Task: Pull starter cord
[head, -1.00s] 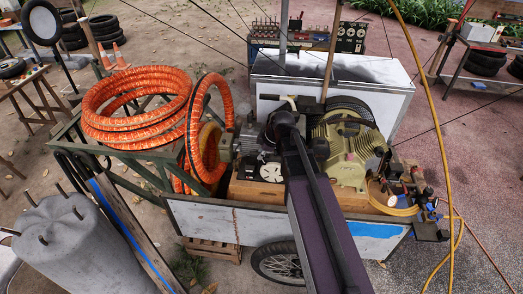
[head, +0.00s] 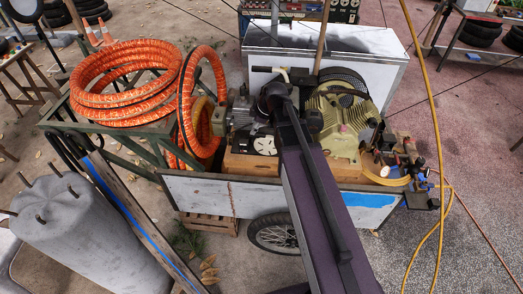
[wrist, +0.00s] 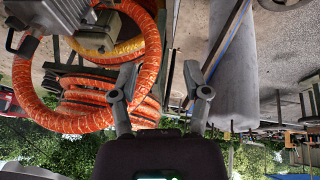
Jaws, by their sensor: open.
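The engine and compressor unit sits on the cart (head: 195,188). It has a grey engine part (head: 240,117), a round pale cover with dark slots (head: 265,146) and a ribbed olive pump (head: 340,125). I cannot make out the starter cord or its handle for certain. My dark arm crosses in front of the unit and hides part of it; my gripper is hidden behind it in the head view. In the wrist view my gripper (wrist: 160,82) is open with nothing between its fingers. Grey machine housing (wrist: 55,15) shows at that view's upper left.
Orange hose coils (head: 125,82) rest on a green frame left of the cart, and a hose loop (wrist: 145,70) hangs close to my gripper's left finger. A grey cylinder (head: 75,225) stands front left. A yellow hose (head: 430,90) hangs at the right.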

